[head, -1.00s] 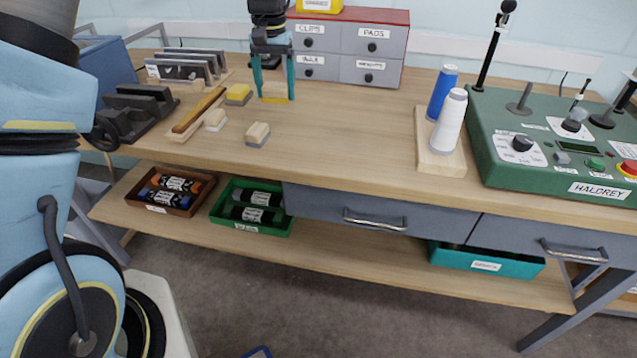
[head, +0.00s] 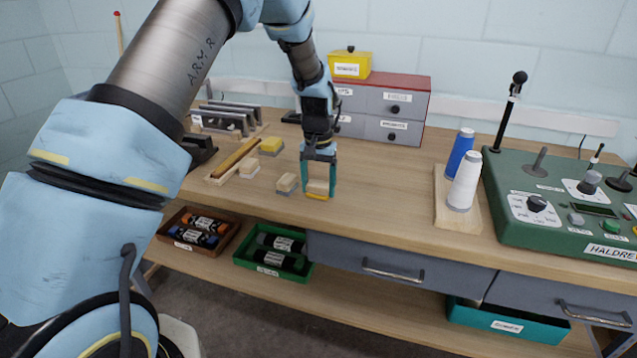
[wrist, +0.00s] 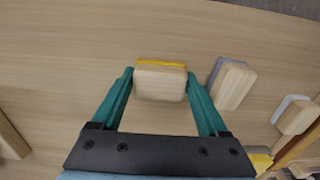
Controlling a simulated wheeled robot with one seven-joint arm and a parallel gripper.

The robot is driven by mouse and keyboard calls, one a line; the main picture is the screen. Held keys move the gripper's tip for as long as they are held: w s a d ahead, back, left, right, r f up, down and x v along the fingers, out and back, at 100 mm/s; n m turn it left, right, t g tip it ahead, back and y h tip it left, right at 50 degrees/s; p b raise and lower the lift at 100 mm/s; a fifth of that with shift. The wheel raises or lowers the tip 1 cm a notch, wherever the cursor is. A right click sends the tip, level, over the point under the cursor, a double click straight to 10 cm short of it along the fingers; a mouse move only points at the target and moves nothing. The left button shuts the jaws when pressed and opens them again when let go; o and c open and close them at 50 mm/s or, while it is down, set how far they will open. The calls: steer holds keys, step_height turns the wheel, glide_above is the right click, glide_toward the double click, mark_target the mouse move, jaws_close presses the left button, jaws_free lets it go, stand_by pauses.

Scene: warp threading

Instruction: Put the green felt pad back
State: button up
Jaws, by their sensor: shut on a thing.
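My gripper (head: 319,188) is shut on a pale wooden block with a yellow felt layer (wrist: 160,82), one teal finger on each side. The block is low over the front part of the bench; I cannot tell whether it touches the wood. A wooden block with grey felt (head: 287,184) stands just left of the gripper, and it also shows in the wrist view (wrist: 232,86). Another block with a pale layer (head: 249,169) and a yellow-topped block (head: 271,146) stand farther left and back. I see no green felt on any block.
A grey drawer cabinet (head: 393,131) with a red top stands at the back, a yellow box (head: 351,65) on it. Thread cones on a wooden board (head: 457,212) and a green control console (head: 560,230) are to the right. Bench (head: 385,185) between gripper and board is clear.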

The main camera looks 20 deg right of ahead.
mark_target(318, 184)
steer(key=shift+f, duration=0.1)
steer(key=shift+f, duration=0.1)
steer(key=o, duration=1.2)
step_height(318, 184, up, 12)
steer(key=b, duration=0.2)
steer(key=shift+r+b, duration=0.2)
steer(key=shift+b, duration=0.2)
